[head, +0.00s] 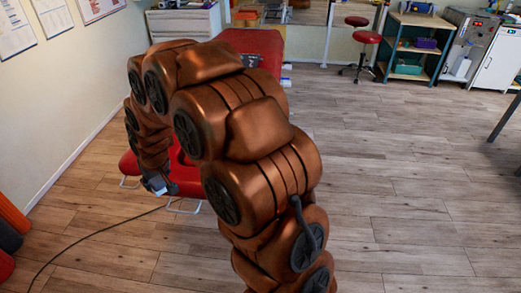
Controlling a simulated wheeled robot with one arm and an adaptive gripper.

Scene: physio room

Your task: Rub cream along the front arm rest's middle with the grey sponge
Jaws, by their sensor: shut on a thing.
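A red padded treatment table (250,42) stands behind my copper arm. At its near end, a red pad (190,187), which looks like the front arm rest, shows low beside my arm. Another piece of red padding (128,165) shows to its left. My gripper (156,183) is at the low end of my arm, at the left edge of the front pad. It is small here and shut on a greyish thing that looks like the grey sponge. Whether the sponge touches the pad I cannot tell. No cream can be made out. My arm hides much of the table.
A dark cable (95,234) runs over the wooden floor at the left front. Rolled mats (10,235) lie by the left wall. A red stool (366,38), a shelf trolley (412,45) and a metal cabinet (470,47) stand at the back right.

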